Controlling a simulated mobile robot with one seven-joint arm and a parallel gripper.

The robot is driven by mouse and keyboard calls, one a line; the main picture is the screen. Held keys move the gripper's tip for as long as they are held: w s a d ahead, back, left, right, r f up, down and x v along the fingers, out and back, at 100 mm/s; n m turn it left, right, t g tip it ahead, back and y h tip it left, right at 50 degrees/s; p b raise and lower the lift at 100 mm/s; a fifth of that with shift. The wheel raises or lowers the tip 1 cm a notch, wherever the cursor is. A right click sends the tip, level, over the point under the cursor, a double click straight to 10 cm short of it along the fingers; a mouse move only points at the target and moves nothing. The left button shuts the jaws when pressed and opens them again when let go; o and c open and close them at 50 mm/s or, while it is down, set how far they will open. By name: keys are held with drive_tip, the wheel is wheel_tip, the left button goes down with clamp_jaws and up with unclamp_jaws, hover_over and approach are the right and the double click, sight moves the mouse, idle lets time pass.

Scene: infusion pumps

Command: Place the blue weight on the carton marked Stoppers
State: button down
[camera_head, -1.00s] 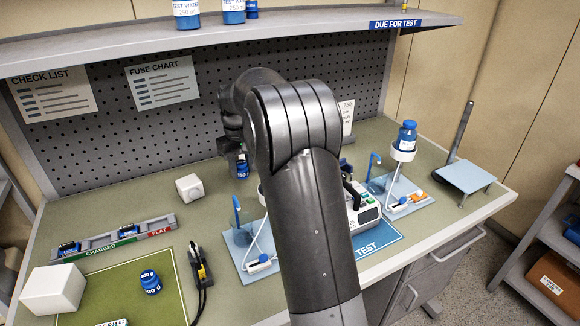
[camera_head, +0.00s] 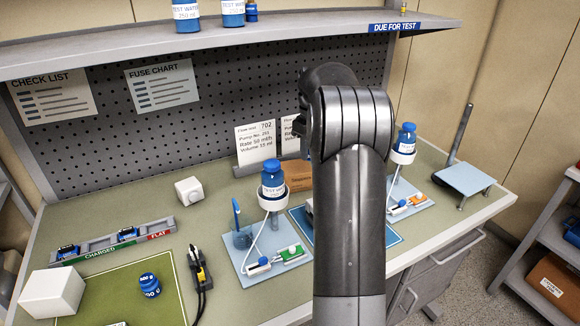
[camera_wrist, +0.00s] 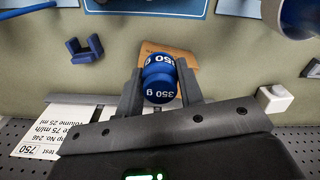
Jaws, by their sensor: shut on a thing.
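In the head view a brown carton (camera_head: 287,181) sits at the back of the bench, partly hidden by a bottle and my arm. No marking on it is readable. My gripper and the held weight are hidden behind my arm in the head view.
Another blue weight (camera_head: 149,285) stands on the green mat (camera_head: 110,275). A bottle of test water (camera_head: 273,180) stands in a holder left of my arm, another bottle (camera_head: 405,140) to its right. A white block (camera_wrist: 273,98) and blue cradle (camera_wrist: 85,50) flank the gripper.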

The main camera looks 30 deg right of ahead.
hover_over(289, 174)
wheel_tip(289, 174, down, 4)
drive_tip(key=shift+s, duration=0.1)
drive_tip(key=shift+f, duration=2)
drive_tip(key=shift+f, duration=0.1)
drive_tip(key=c, duration=1)
unclamp_jaws()
drive_tip(key=shift+f, duration=0.1)
drive_tip(key=shift+o, duration=0.2)
